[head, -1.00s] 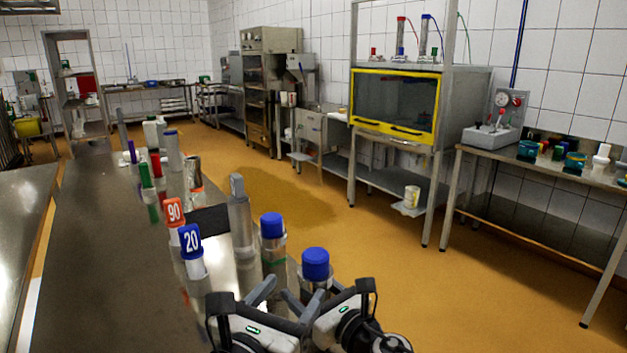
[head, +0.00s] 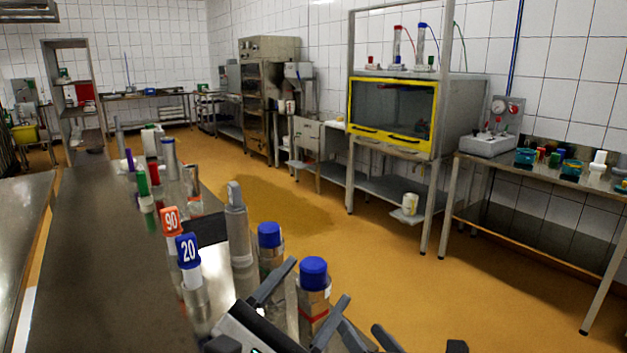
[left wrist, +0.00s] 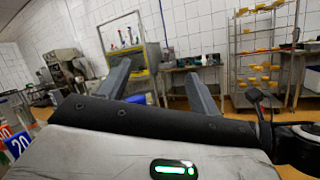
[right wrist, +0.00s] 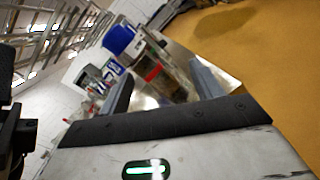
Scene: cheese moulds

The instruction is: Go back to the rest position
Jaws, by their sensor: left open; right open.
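My left gripper (head: 320,279) is open at the bottom of the head view, partly in front of the near blue-capped jars. In the left wrist view its fingers (left wrist: 160,82) are apart with nothing between them. My right gripper (head: 418,338) shows only as dark tips at the bottom edge of the head view. In the right wrist view its fingers (right wrist: 165,85) are apart and empty; a blue-capped jar with a red band (right wrist: 155,72) shows beyond them. The same jar (head: 313,274) stands upright on the bench in the head view.
Another blue-capped jar (head: 269,236), a grey-topped cylinder (head: 237,225), a blue "20" marker (head: 189,251) and an orange "90" marker (head: 171,220) stand along the steel bench (head: 95,270). A yellow-framed cabinet (head: 393,108) stands behind. Orange floor is open to the right.

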